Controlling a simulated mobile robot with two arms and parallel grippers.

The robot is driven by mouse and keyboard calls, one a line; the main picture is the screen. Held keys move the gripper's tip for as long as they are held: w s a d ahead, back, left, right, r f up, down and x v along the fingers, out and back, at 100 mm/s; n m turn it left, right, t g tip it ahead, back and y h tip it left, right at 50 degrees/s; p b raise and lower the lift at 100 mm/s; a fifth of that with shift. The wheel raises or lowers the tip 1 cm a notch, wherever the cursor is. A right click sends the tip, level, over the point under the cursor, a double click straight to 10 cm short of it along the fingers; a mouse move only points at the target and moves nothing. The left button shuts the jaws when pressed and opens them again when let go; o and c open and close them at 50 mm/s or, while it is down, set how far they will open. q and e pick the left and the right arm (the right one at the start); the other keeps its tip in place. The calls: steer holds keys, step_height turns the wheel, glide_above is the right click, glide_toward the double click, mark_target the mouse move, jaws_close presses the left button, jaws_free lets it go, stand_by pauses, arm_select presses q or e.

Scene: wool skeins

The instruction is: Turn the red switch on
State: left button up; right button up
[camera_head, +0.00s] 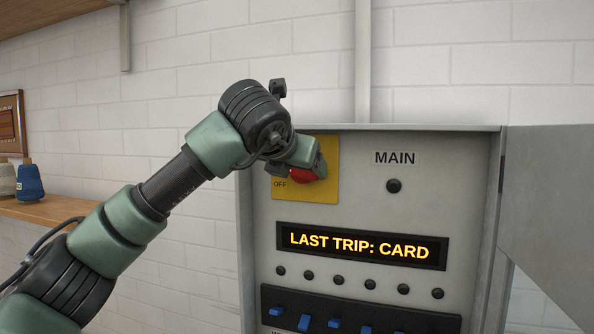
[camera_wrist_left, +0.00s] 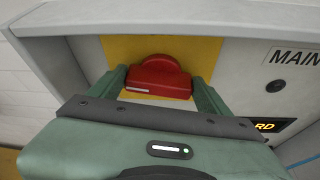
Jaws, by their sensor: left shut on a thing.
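The red switch (camera_head: 303,175) is a rotary knob on a yellow plate (camera_head: 330,152) at the upper left of a grey panel. The word OFF shows at the plate's lower left; the rest of the plate's marking is hidden behind my arm. My left gripper (camera_head: 308,165) is at the switch with its fingers around the knob, shut on it. In the left wrist view the red switch (camera_wrist_left: 160,78) sits between the two fingers of the left gripper (camera_wrist_left: 162,88), and a short white line shows on the knob's front edge. My right gripper is not in view.
The grey panel (camera_head: 380,210) has a MAIN lamp (camera_head: 394,186), dark, and a display (camera_head: 360,246) reading "LAST TRIP: CARD". Below are several dark lamps and blue levers (camera_head: 304,322). An open cabinet door (camera_head: 550,200) stands at right. A wooden shelf (camera_head: 50,209) with spools is at left.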

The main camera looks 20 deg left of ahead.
arm_select(q)
steer(key=m+y+b, duration=0.1)
steer(key=m+b, duration=0.2)
steer(key=f+m+t+y+b, duration=0.1)
steer(key=m+y+b, duration=0.1)
steer(key=m+b, duration=0.1)
steer(key=d+m+t+y+b, duration=0.1)
steer(key=m+y+b, duration=0.1)
steer(key=m+b, duration=0.1)
steer(key=shift+f, duration=0.15)
steer(key=shift+d+f+m+t+y+b, duration=0.1)
steer(key=shift+m+t+y+b, duration=0.45)
steer(key=shift+m+b, duration=0.95)
steer(key=shift+m, duration=0.3)
steer(key=o, duration=1.4)
steer(key=shift+c, duration=0.2)
steer(key=b+v, duration=0.3)
steer(key=v, duration=0.5)
steer(key=shift+f, duration=0.1)
